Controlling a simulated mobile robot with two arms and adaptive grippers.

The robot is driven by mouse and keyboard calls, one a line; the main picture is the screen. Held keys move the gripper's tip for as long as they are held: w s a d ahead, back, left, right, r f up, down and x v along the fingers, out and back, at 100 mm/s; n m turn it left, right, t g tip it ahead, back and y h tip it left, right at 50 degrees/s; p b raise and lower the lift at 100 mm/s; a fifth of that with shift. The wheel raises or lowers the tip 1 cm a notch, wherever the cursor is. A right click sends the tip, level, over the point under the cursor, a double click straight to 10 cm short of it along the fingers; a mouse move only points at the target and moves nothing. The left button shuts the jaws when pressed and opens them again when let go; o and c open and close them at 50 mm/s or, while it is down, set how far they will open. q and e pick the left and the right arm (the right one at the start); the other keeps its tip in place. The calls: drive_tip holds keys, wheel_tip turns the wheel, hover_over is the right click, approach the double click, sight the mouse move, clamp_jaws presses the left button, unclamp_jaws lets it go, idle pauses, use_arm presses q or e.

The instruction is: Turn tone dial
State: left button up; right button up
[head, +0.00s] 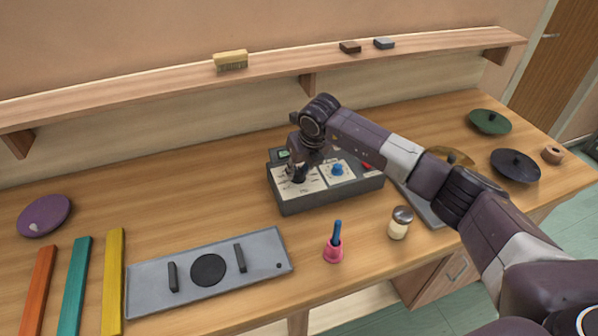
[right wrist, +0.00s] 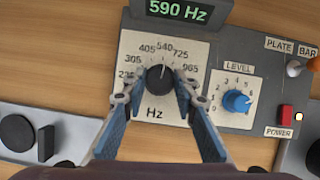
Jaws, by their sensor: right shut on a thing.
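The grey tone box (head: 325,195) stands on the bench, with a white Hz scale plate on its left part. The black tone dial (right wrist: 160,79) sits in the middle of that scale, and its light mark points nearly straight up, near 540. The green display (right wrist: 178,9) reads 590 Hz. My right gripper (head: 297,174) reaches down over the left part of the box. In the right wrist view its two blue fingers (right wrist: 160,88) are closed on opposite sides of the dial. My left gripper is not in view.
A shelf (head: 130,92) runs behind.

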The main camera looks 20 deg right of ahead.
drive_tip(key=m+h+b, duration=0.1)
drive_tip(key=m+b, duration=0.1)
drive_tip(key=shift+a+m, duration=0.1)
drive_tip(key=shift+m, duration=0.2)
drive_tip(key=shift+m+h+b, duration=0.3)
drive_tip(key=shift+m+b, duration=0.3)
drive_tip(key=shift+m, duration=0.1)
drive_tip(key=shift+r, duration=0.1)
drive_tip(key=o, duration=1.1)
drive_tip(key=v, duration=1.2)
